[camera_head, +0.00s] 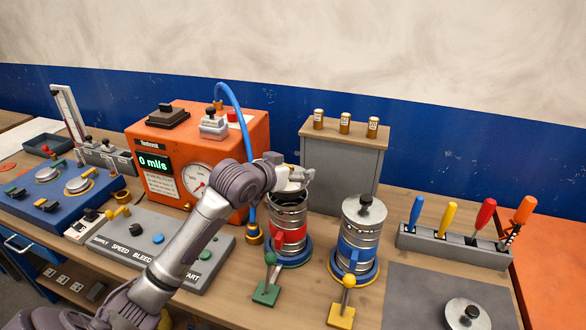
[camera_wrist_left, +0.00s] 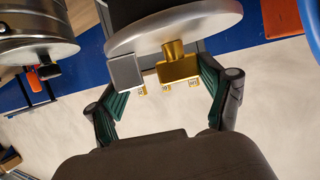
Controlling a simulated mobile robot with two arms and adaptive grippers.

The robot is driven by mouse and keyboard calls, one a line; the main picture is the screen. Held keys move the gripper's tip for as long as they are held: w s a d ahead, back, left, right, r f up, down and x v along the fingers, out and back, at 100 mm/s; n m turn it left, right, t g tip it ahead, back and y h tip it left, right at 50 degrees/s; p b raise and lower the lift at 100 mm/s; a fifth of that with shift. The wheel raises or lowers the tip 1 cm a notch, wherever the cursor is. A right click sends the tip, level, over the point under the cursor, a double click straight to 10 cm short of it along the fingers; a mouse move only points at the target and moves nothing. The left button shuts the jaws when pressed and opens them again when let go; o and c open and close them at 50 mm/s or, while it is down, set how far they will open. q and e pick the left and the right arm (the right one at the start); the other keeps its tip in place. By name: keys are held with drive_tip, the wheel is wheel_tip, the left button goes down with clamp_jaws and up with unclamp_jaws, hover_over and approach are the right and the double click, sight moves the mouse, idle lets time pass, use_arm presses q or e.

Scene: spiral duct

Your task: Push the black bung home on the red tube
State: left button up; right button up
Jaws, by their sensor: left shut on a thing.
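The red tube (camera_head: 289,236) is a ribbed metal duct with a red band, upright on a blue base in the head view. My left gripper (camera_head: 294,177) is over its top end. In the left wrist view my left gripper (camera_wrist_left: 163,78) is shut on the bung (camera_wrist_left: 170,10), which has a black body, a pale metal flange, a grey block and a brass fitting. The fingers lie on either side of these fittings. The black bung is mostly hidden in the head view, and I cannot tell how far it sits in the tube. My right gripper is out of view.
A blue-banded tube (camera_head: 358,246) with a knobbed lid stands close to the right. Green (camera_head: 265,291) and yellow (camera_head: 342,312) levers stand in front. A blue hose (camera_head: 241,101) arches beside the orange machine (camera_head: 160,130). A grey cabinet (camera_head: 340,170) stands behind.

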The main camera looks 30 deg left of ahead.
sight(290, 185)
use_arm(q)
drive_tip(key=shift+r+p, duration=0.15)
drive_tip(key=shift+p, duration=0.45)
idle(0.6)
drive_tip(key=shift+p, duration=0.55)
idle(0.5)
drive_tip(key=shift+f+b, duration=0.65)
drive_tip(key=shift+f, duration=0.8)
drive_tip(key=shift+f, duration=0.3)
drive_tip(key=shift+s+f+b, duration=0.1)
drive_tip(key=shift+f+b, duration=0.3)
drive_tip(key=shift+f, duration=0.25)
drive_tip(key=o, duration=1.7)
drive_tip(key=v, duration=1.2)
